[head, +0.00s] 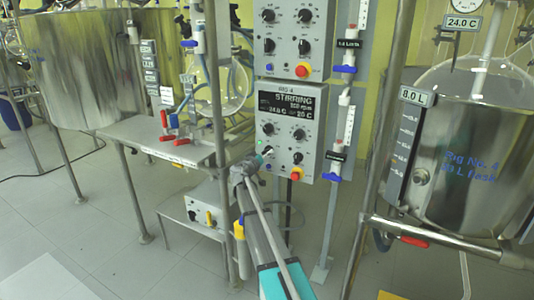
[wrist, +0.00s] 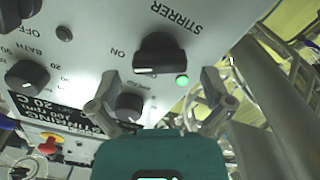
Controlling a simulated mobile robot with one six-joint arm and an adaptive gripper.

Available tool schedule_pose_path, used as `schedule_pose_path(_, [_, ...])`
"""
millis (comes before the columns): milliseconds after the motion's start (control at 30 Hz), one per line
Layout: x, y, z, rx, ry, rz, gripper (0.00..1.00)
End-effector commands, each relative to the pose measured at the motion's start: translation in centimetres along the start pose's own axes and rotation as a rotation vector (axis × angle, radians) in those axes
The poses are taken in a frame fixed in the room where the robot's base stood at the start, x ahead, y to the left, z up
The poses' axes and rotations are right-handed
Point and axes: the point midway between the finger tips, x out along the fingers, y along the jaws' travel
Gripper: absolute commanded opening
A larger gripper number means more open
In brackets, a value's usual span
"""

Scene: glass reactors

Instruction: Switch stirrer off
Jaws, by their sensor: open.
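The black stirrer knob (wrist: 158,54) is on the grey control panel (wrist: 90,50) under the word STIRRER, in the wrist view. ON is printed to its left. A short white mark shows on the knob's lower edge. The green lamp (wrist: 182,79) beside it is lit. My gripper (wrist: 160,80) is open, its fingers spread to either side below the knob, with nothing between them and no clear contact. In the head view my gripper (head: 256,162) is at the lower left of the Rig 4 panel (head: 310,135). The display (head: 288,104) reads STIRRING.
A speed knob (wrist: 128,107) sits between my fingers' bases in the wrist view. A bath knob (wrist: 27,77) and a red button (wrist: 47,147) are to the left. A metal post (head: 221,90) and a steel bench (head: 160,135) stand left of the panel. A steel reactor (head: 470,160) is at right.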

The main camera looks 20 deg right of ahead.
Motion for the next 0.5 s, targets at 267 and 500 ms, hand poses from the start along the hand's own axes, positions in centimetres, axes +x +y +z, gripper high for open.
schedule_pose_path(267, [2.4, 0.0, 0.0, 0.0, 0.0, 0.001, 1.0])
schedule_pose_path(500, [2.6, 0.0, 0.0, 0.0, 0.0, 0.0, 1.0])
